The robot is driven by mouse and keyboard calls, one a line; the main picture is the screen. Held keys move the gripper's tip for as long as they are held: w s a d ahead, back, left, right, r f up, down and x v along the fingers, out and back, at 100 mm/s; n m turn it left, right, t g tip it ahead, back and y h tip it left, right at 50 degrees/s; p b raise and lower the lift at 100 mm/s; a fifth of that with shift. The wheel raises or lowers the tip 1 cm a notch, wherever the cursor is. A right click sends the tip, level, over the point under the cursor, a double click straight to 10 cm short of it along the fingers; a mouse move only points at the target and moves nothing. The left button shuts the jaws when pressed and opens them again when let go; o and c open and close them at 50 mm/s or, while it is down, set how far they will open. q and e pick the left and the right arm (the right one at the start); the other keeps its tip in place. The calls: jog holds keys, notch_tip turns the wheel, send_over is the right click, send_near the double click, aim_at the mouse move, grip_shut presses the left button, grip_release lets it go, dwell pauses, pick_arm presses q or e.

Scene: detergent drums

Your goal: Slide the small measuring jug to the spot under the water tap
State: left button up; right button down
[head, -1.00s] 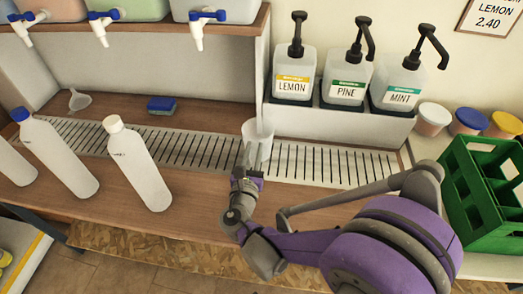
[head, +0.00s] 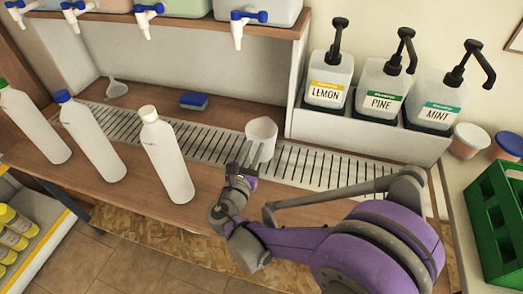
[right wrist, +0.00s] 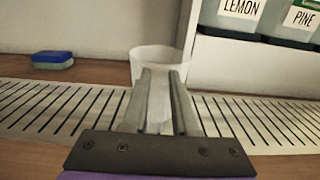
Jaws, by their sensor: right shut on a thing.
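The small measuring jug (head: 262,131) is a pale, translucent cup on the slotted drip grate (head: 215,145), just left of the soap dispensers. My right gripper (head: 246,157) reaches it from the front and is shut on it. In the right wrist view the jug (right wrist: 160,60) stands at the far ends of my two fingers (right wrist: 160,100), which hide its lower part. Several blue-handled taps hang from the tanks on the upper shelf, the nearest one (head: 242,25) up and left of the jug. I cannot tell which is the water tap. My left gripper is not in view.
A blue sponge (head: 194,100) and a white funnel (head: 116,88) lie behind the grate. White bottles, one with a white cap (head: 168,160), stand in front at left. Lemon (head: 328,85), pine and mint pump bottles stand at right, and a green crate (head: 495,215) is at far right.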

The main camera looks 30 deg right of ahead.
jog(key=shift+w+a, duration=1.95)
jog(key=shift+w, duration=0.1)
jog(key=shift+f, duration=0.1)
jog(key=c, duration=0.6)
grip_release()
jog(key=v, duration=1.1)
jog(key=shift+p, duration=0.3)
